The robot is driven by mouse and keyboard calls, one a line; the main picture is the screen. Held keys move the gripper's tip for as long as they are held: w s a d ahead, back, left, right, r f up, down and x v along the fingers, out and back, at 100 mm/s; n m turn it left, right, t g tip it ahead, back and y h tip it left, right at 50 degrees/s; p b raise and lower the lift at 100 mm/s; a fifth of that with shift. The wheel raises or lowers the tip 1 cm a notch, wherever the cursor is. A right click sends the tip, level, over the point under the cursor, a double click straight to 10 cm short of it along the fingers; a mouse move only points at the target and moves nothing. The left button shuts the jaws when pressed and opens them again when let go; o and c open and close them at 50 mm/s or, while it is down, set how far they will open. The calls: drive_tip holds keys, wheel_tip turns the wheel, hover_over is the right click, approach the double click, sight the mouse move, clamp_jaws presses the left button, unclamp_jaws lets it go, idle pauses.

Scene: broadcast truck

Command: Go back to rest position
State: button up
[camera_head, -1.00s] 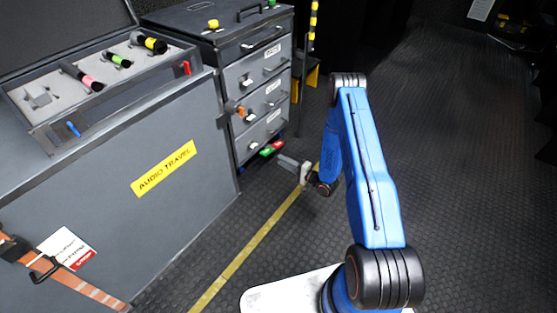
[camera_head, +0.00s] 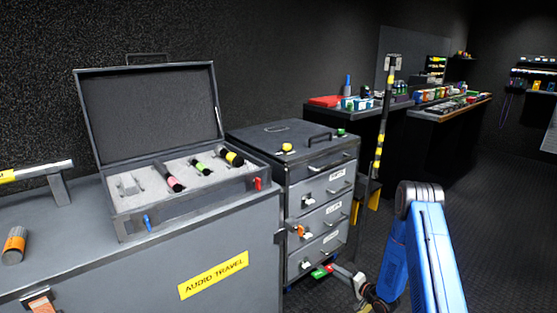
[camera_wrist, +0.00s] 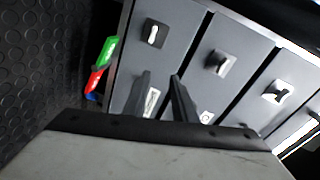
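My blue arm reaches forward at the lower right of the head view. My gripper (camera_head: 336,268) is low in front of the grey drawer cabinet (camera_head: 318,190), close to its bottom drawers. In the wrist view, my gripper's two dark fingers (camera_wrist: 160,78) stand apart with the drawer face showing between them, and nothing is held. The drawer fronts (camera_wrist: 185,45) show beyond the fingers with their latches and labels. A green and red piece (camera_wrist: 101,65) is at the left of the fingers; it also shows in the head view (camera_head: 321,271).
An open case (camera_head: 195,205) with several microphones stands on the grey audio travel crate (camera_head: 230,245), left of the cabinet. A black-and-yellow striped post (camera_head: 379,150) stands behind the cabinet. Benches with small items (camera_head: 450,110) line the back. The floor at right (camera_head: 490,225) looks clear.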

drive_tip(key=w+d+r+n+g+h, duration=0.1)
drive_tip(key=d+r+n+h, duration=0.15)
drive_tip(key=r, duration=0.75)
drive_tip(key=w+d+r+n+h, duration=0.1)
drive_tip(key=r+h, duration=0.2)
drive_tip(key=r, duration=0.7)
drive_tip(key=s+d+r+n+g+h, duration=0.1)
drive_tip(key=s+r+h, duration=0.1)
drive_tip(key=s+r, duration=0.55)
drive_tip(key=s+d+r+g+h, duration=0.15)
drive_tip(key=s+r, duration=0.25)
drive_tip(key=r, duration=0.6)
drive_tip(key=s+r+n+g+h, duration=0.1)
drive_tip(key=s+r, duration=0.3)
drive_tip(key=s, duration=0.6)
drive_tip(key=s+r+g+h, duration=0.1)
drive_tip(key=s+r, duration=0.4)
drive_tip(key=s, duration=0.4)
drive_tip(key=s+a+n+g+y, duration=0.1)
drive_tip(key=s+a, duration=0.1)
drive_tip(key=s, duration=1)
drive_tip(key=s+a+n+g, duration=0.1)
drive_tip(key=s+a+g, duration=0.1)
drive_tip(key=s, duration=1.1)
drive_tip(key=shift+a+r+n+y, duration=0.35)
drive_tip(key=shift+a+y, duration=0.05)
drive_tip(key=shift+a, duration=0.25)
